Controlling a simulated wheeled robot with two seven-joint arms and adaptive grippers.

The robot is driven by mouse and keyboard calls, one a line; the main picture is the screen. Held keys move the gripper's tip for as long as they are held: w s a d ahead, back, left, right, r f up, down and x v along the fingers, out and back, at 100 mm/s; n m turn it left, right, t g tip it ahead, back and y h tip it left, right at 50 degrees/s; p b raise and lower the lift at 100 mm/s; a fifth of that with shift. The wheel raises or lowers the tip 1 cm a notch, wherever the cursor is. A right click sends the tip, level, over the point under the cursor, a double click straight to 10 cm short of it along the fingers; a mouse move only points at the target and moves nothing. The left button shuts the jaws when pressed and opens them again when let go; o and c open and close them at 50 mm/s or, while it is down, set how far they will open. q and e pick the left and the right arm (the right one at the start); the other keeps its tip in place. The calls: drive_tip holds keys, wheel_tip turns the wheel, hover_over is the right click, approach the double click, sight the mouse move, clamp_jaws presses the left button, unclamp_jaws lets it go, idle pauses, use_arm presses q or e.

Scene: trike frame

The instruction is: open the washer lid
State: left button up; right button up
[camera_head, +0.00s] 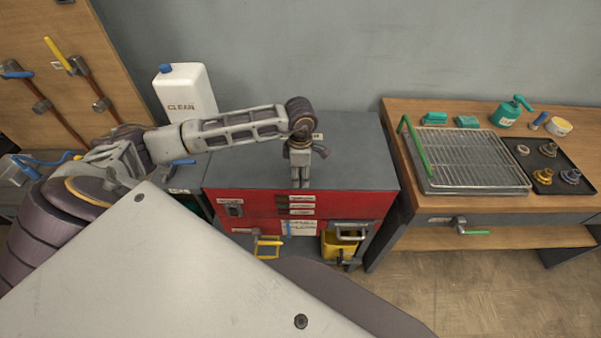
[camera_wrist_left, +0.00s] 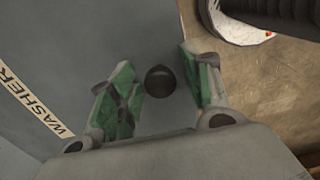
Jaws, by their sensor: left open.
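The washer is a red-fronted cabinet (camera_head: 255,206) with a flat grey lid (camera_head: 355,150), which lies level and closed. My left gripper (camera_head: 301,182) points down over the middle of the lid near its front edge. In the left wrist view, its two green-padded fingers (camera_wrist_left: 160,62) are open. A dark round knob (camera_wrist_left: 160,80) shows between them, with visible space on both sides. A WASHER label (camera_wrist_left: 32,98) lies on the grey surface at the left of that view. The knob is hidden behind the gripper in the head view. My right gripper is not in view.
A white CLEAN jug (camera_head: 186,90) stands behind the washer at left. A wooden bench (camera_head: 405,203) at right carries a wire rack (camera_head: 465,155) and a dark tray (camera_head: 548,150) of parts. A yellow bin (camera_head: 335,246) sits under the washer's front right.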

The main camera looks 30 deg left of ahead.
use_arm(q)
clamp_jaws()
drive_tip(key=shift+r, duration=0.15)
